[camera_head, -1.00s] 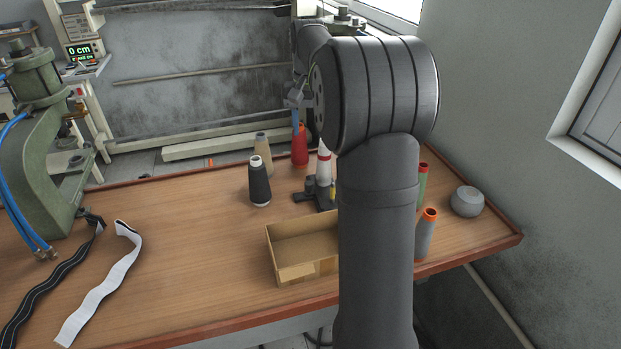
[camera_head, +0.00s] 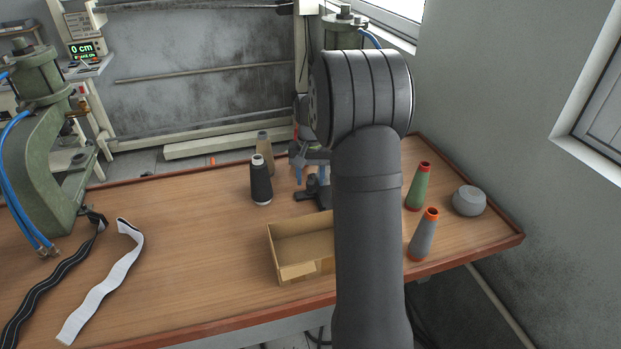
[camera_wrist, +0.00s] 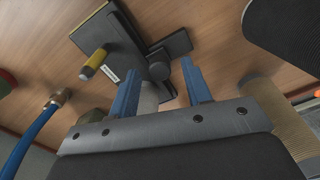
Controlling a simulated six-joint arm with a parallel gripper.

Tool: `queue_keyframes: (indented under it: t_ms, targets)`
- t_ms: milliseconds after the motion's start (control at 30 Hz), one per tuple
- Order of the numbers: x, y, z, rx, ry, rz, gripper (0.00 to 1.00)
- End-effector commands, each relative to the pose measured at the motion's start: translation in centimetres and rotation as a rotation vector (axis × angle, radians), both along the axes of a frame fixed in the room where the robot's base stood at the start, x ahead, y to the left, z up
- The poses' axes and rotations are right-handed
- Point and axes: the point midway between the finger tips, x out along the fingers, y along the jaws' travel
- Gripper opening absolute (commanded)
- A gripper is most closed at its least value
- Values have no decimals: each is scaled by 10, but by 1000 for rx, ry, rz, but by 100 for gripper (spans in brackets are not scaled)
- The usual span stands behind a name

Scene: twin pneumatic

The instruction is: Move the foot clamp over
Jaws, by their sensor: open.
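What I take to be the foot clamp (camera_head: 313,194) is a dark grey metal piece on the bench, left of my arm in the head view. My arm hides part of it. My gripper (camera_head: 311,178) is open, with blue fingers pointing down just above the clamp. In the wrist view the fingers (camera_wrist: 161,66) stand on either side of the post area. I cannot tell whether they touch it.
A black spool (camera_head: 261,181) and a tan cone (camera_head: 265,152) stand close left of my gripper. An open cardboard box (camera_head: 300,248) is in front. Green (camera_head: 419,187) and grey (camera_head: 423,236) cones stand right. A blue hose (camera_wrist: 32,140) is near.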

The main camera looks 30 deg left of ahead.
Motion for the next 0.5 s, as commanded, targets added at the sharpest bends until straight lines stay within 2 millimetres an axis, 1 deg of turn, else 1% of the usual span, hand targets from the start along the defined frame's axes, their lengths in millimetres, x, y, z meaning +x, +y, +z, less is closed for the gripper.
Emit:
queue_keyframes:
  t_ms: [100, 367, 500]
  targets:
    - [0, 0, -5, 0, 0, 0, 45]
    - [0, 0, -6, 0, 0, 0, 45]
    - [0, 0, -6, 0, 0, 0, 17]
